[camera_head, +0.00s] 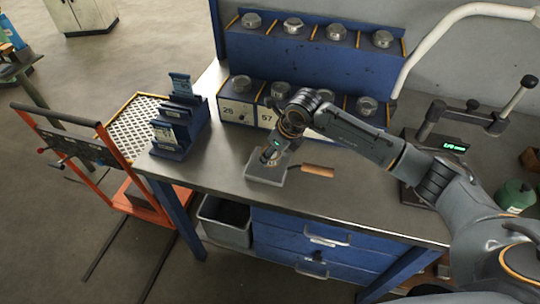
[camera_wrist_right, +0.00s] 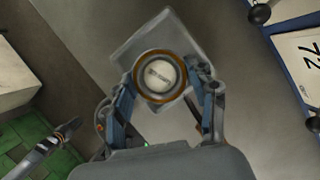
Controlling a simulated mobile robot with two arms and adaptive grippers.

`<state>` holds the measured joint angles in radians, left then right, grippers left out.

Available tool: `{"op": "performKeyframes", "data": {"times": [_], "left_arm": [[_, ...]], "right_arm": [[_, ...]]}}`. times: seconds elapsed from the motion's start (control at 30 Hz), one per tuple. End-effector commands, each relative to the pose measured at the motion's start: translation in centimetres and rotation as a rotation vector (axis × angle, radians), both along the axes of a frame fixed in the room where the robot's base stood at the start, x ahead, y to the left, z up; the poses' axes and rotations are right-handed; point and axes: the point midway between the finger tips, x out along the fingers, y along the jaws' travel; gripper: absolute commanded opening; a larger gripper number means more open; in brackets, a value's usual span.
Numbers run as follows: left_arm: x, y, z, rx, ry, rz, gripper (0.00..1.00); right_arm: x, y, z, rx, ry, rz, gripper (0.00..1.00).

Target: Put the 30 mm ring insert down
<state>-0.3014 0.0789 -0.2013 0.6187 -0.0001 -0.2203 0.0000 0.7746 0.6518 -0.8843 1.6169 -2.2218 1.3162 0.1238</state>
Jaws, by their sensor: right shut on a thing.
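The ring insert (camera_wrist_right: 160,76) is round, with a brown rim and a pale centre bearing a small mark. It sits between the fingertips of my right gripper (camera_wrist_right: 162,86), which is shut on it. In the head view my right gripper (camera_head: 270,154) points down over a small grey square tray (camera_head: 266,179) on the bench; the ring is mostly hidden there. The tray also shows behind the ring in the right wrist view (camera_wrist_right: 137,49). I cannot tell whether the ring touches it. My left gripper is not in view.
A wooden-handled tool (camera_head: 318,170) lies right of the tray. Behind stands a blue two-tier rack (camera_head: 305,62) with metal parts and number labels. A blue card holder (camera_head: 180,125) stands left. A gauge stand (camera_head: 425,145) is at right. The bench front (camera_head: 345,205) is clear.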

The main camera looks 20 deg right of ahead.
Motion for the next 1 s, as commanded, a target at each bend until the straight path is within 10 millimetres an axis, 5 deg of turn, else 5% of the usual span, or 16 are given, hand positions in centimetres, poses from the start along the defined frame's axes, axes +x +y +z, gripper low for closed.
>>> {"op": "performKeyframes", "data": {"times": [0.4, 0.77, 0.8, 0.9, 1.0], "left_arm": [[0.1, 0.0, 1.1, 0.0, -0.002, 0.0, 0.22], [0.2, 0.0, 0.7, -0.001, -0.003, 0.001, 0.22], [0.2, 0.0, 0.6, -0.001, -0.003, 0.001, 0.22], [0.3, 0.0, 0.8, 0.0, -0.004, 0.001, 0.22], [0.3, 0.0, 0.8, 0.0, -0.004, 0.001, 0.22]], "right_arm": [[0.8, 0.5, -3.7, 0.002, -0.004, 0.001, 0.0], [0.8, 0.5, -4.1, 0.002, -0.006, 0.001, 0.0], [0.7, 0.5, -4.3, 0.0, -0.001, 0.001, 0.59], [0.6, 0.5, -4.2, 0.0, -0.001, 0.001, 0.8], [0.6, 0.5, -4.2, 0.0, -0.001, 0.001, 0.8]]}}
